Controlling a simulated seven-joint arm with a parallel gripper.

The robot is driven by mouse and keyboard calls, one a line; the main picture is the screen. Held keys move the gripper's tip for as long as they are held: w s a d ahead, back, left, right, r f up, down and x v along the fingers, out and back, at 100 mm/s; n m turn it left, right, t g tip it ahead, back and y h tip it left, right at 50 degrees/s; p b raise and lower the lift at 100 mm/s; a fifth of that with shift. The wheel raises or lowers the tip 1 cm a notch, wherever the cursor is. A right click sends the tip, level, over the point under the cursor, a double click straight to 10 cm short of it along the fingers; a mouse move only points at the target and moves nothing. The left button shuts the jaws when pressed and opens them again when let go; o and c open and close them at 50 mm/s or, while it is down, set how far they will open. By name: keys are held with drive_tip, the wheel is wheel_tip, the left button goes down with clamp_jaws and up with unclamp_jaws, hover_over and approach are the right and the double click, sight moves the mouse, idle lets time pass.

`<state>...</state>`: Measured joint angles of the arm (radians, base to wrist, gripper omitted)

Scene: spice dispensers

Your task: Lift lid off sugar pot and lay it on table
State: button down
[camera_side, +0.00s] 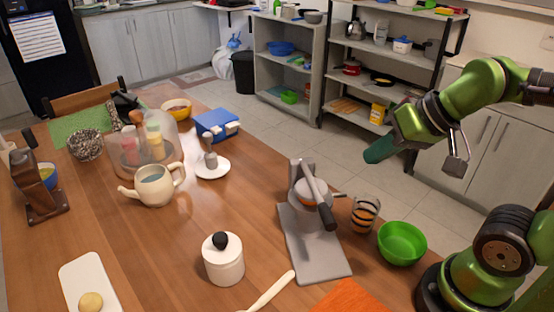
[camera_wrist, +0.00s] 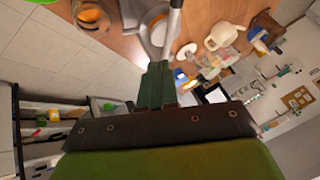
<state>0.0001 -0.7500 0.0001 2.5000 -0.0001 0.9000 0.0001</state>
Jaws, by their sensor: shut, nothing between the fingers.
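The sugar pot (camera_side: 224,266) is a white cylinder standing upright on the wooden table near the front. Its lid (camera_side: 221,245) is white with a black knob (camera_side: 220,240) and sits on top of the pot. My gripper (camera_side: 374,156) is raised over the floor beyond the table's right edge, well away from the pot. It also shows in the wrist view (camera_wrist: 158,66), with its green fingers together and nothing held. I cannot make out the sugar pot in the wrist view.
A grey juicer press (camera_side: 316,262) stands between my gripper and the pot, with a striped glass (camera_side: 364,214) and green bowl (camera_side: 402,243) beside it. A cream teapot (camera_side: 154,184) stands behind the pot. Bare table (camera_side: 160,250) lies left of the pot.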

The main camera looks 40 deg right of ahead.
unclamp_jaws()
drive_tip(key=m+g+h, duration=0.2)
drive_tip(key=m+g, duration=0.5)
drive_tip(key=m, duration=2.8)
hover_over(220, 236)
drive_tip(key=f, duration=1.1)
drive_tip(key=shift+s+d, duration=0.1)
drive_tip(key=shift+s, duration=0.3)
drive_tip(key=shift+w+f, duration=0.2)
drive_tip(key=shift+f, duration=1.15)
drive_tip(key=shift+w+f, duration=0.15)
drive_tip(key=shift+f, duration=1.2)
